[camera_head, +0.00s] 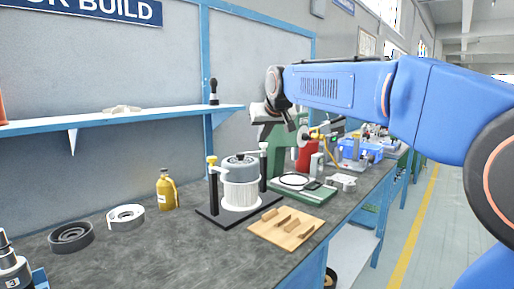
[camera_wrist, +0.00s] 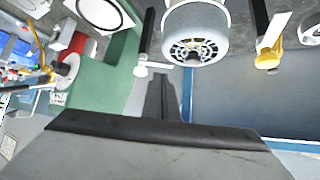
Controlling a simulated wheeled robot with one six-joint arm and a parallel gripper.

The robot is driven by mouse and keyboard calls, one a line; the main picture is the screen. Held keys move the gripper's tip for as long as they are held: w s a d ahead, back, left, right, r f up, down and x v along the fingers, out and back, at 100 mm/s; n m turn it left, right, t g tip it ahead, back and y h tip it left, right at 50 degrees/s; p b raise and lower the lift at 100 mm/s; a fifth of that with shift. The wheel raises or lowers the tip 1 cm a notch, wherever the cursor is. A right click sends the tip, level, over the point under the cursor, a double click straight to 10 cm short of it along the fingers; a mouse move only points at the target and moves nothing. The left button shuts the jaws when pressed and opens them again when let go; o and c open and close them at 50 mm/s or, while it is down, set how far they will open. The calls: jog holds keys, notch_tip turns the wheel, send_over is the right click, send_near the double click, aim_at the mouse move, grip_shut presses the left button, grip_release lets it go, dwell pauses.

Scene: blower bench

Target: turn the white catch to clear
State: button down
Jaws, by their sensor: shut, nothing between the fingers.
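The blower unit, a grey motor (camera_head: 240,167) over a white ribbed cylinder (camera_head: 241,192), stands on a black base (camera_head: 212,214) between two dark posts. The white catch (camera_wrist: 150,68) is on one post, its arm pointing towards the motor; in the head view it shows small near the right post's top (camera_head: 259,155). A yellow catch (camera_wrist: 270,56) is on the other post. My gripper (camera_wrist: 165,80) is shut and empty. In the wrist view its fingertips appear just below the white catch; whether they touch cannot be told. In the head view the fingers are hard to make out.
A wooden slotted block (camera_head: 287,230) lies in front of the unit. A yellow bottle (camera_head: 167,190), a white ring (camera_head: 126,216) and a dark ring (camera_head: 71,236) stand to the left. A green fixture (camera_head: 300,192) stands right. A blue shelf (camera_head: 120,117) runs along the wall.

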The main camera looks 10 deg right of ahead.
jog(key=x, duration=1)
jog(key=shift+w+a+m+h, duration=0.2)
jog(key=shift+a+m+h, duration=0.05)
jog(key=shift+m+h, duration=0.35)
jog(key=shift+w+a+m+h, duration=0.25)
jog(key=shift+m+h, duration=0.25)
jog(key=shift+m, duration=0.2)
dwell(0.4)
jog(key=shift+w+a+m+h, duration=0.2)
jog(key=shift+m+h, duration=0.1)
jog(key=shift+m, duration=0.1)
jog(key=m+h, duration=0.1)
jog(key=w+m+h, duration=0.1)
jog(key=shift+w+a+m+g, duration=0.2)
jog(key=shift+a+m+g, duration=0.1)
jog(key=shift+m+g, duration=0.1)
jog(key=w+m+g+h, duration=0.1)
jog(key=m, duration=0.1)
jog(key=w+m+g+h, duration=0.1)
jog(key=w+m+h, duration=0.1)
jog(key=shift+m, duration=0.3)
jog(key=shift+d, duration=0.15)
dwell(0.4)
